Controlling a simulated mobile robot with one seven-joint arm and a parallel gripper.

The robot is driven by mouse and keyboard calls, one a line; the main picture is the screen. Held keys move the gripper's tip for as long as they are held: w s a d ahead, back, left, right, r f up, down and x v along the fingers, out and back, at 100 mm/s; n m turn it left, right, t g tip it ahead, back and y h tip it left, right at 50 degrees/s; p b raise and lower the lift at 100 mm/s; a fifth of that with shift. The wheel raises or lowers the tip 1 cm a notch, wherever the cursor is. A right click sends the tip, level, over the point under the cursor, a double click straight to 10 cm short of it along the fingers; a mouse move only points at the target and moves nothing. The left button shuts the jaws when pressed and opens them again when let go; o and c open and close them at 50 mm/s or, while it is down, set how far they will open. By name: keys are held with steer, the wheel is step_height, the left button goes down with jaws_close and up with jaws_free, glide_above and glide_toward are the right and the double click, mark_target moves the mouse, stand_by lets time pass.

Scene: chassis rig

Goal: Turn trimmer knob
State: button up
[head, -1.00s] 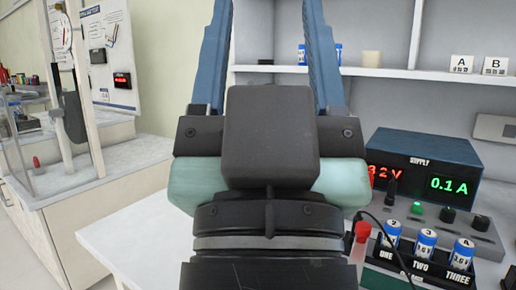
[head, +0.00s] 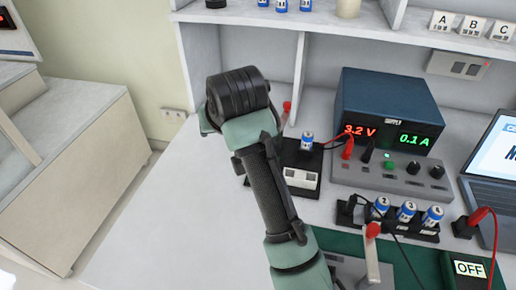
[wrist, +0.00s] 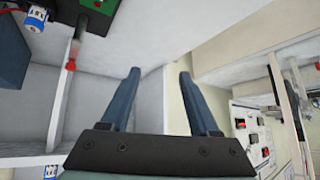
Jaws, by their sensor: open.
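The blue power supply (head: 390,115) stands at the back of the bench, reading 3.2 V and 0.1 A. Its grey front panel (head: 370,180) carries two black knobs, a left one (head: 411,167) and a right one (head: 437,172), plus a green button (head: 389,166). No label shows which one is the trimmer knob. My gripper (wrist: 160,72) is open in the wrist view, its two blue fingers apart with nothing between them. In the head view my arm reaches up left of the supply, and the fingers are hidden.
A battery holder (head: 400,226) with several blue cells stands in front of the panel. A black-and-white block (head: 300,180) with a cell is left of it. A laptop (head: 495,165) stands at right; an OFF box (head: 468,270) is lower right. The left bench is clear.

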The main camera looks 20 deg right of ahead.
steer(key=s+d+f+m+g+h, duration=0.15)
steer(key=s+d+f+g, duration=0.3)
steer(key=d, duration=0.45)
steer(key=shift+t+y, duration=0.25)
steer(key=shift+t, duration=0.1)
steer(key=b+x, duration=0.1)
steer(key=x, duration=0.5)
steer(key=b+x, duration=0.1)
steer(key=x, duration=0.6)
steer(key=shift+w+f+b, duration=0.1)
steer(key=shift+w+b, duration=0.2)
steer(key=shift+c, duration=0.4)
jaws_close()
